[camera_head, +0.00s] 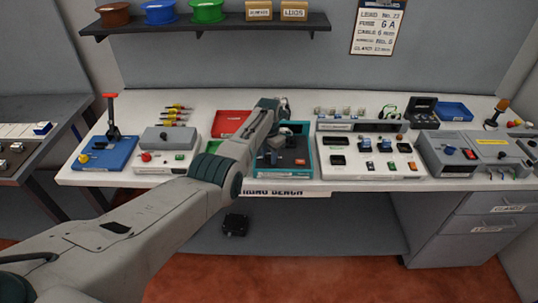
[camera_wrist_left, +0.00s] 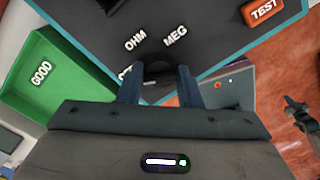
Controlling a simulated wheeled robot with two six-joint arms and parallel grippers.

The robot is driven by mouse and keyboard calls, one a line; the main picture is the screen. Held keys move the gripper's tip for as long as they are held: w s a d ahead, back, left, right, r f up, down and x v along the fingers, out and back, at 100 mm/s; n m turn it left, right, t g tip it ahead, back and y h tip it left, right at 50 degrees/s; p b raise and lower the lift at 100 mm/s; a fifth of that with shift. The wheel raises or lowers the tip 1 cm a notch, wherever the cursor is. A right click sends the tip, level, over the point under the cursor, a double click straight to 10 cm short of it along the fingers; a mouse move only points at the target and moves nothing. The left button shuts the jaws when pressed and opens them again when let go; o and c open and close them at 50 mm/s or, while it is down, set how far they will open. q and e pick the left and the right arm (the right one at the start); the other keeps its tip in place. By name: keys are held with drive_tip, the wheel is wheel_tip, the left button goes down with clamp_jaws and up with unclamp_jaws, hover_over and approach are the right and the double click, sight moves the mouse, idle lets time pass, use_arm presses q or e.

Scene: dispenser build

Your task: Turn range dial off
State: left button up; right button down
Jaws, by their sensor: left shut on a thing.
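The range dial (camera_wrist_left: 158,68) is a dark round knob on the dark face of the teal-edged tester (camera_wrist_left: 212,72), seen in the left wrist view. The labels OHM and MEG stand beyond it, and a third label by the left finger is mostly covered. My left gripper (camera_wrist_left: 157,80) is shut on the dial, one finger on each side. The dial's pointer direction cannot be made out. In the head view the tester (camera_head: 307,170) sits mid-bench, with my left arm reaching over it. What looks like my right gripper (camera_wrist_left: 293,108) shows small at the right of the wrist view.
An orange TEST button (camera_wrist_left: 262,12) is at the tester's far corner. A green GOOD tray (camera_wrist_left: 40,75) lies beside it, and a red tray (camera_head: 230,122) is behind. A grey panel with switches (camera_head: 345,160) stands close on the right. The bench's front edge is near.

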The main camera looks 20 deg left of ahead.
sight(269, 155)
use_arm(q)
drive_tip(key=shift+w+r, duration=0.1)
drive_tip(key=shift+r, duration=0.05)
drive_tip(key=o, duration=1)
drive_tip(key=shift+c, duration=0.2)
wheel_tip(269, 155, up, 11)
drive_tip(key=b, duration=0.2)
drive_tip(key=shift+f, duration=0.2)
